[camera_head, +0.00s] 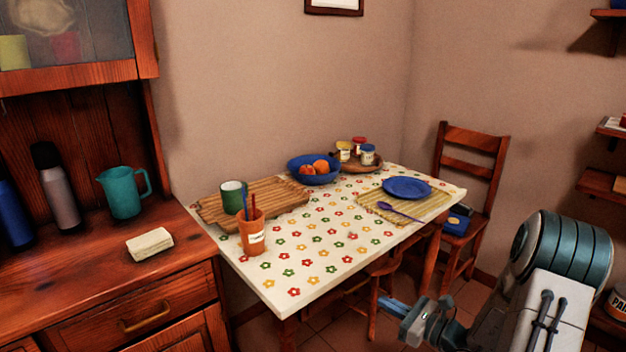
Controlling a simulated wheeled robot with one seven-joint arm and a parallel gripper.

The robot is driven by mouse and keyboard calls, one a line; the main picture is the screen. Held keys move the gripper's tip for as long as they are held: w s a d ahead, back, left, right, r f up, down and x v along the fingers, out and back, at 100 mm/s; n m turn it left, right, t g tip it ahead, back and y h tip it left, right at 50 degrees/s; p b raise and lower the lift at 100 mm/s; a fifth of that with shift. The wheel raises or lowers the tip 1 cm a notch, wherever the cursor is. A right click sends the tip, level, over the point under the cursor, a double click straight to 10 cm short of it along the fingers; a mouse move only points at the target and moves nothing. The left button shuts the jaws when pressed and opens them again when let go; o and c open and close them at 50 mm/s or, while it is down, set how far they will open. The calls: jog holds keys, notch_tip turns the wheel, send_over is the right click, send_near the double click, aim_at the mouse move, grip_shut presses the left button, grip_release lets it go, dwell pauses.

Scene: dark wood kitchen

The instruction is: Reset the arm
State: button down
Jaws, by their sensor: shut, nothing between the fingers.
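My arm comes in from the lower right of the head view. My gripper (392,307) is at its left end, low and in front of the table's right front side. The gripper is shut and nothing shows in it. It is apart from the tabletop objects. Part of my arm hides the floor and the lower right of the room.
The table (330,265) with a flowered cloth holds an orange cup (252,236), a blue bowl (299,172) and a blue plate (407,188). A wooden cabinet (110,310) stands at left. A chair (468,180) and wall shelves (600,184) are at right.

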jog(key=s+a+r+n+g+h+p, duration=0.2)
jog(key=s+a+r+n+g+p, duration=0.6)
jog(key=s+a+r+n+g, duration=0.65)
jog(key=s+d+r+n+t+h+p, duration=0.2)
jog(key=s+d+r+n+h+p, duration=0.1)
jog(key=s+r+n+h+p, duration=0.1)
jog(key=s+d+r+n+t+h+p, duration=0.2)
jog(key=s+d+r+n+h+p, duration=0.1)
jog(key=r+n, duration=0.5)
jog(key=shift+s+d+r+h+p, duration=0.4)
jog(key=shift+s+r+h+p, duration=0.45)
jog(key=shift+r+h, duration=0.75)
jog(key=shift+s+t, duration=0.15)
jog(key=shift+t, duration=0.1)
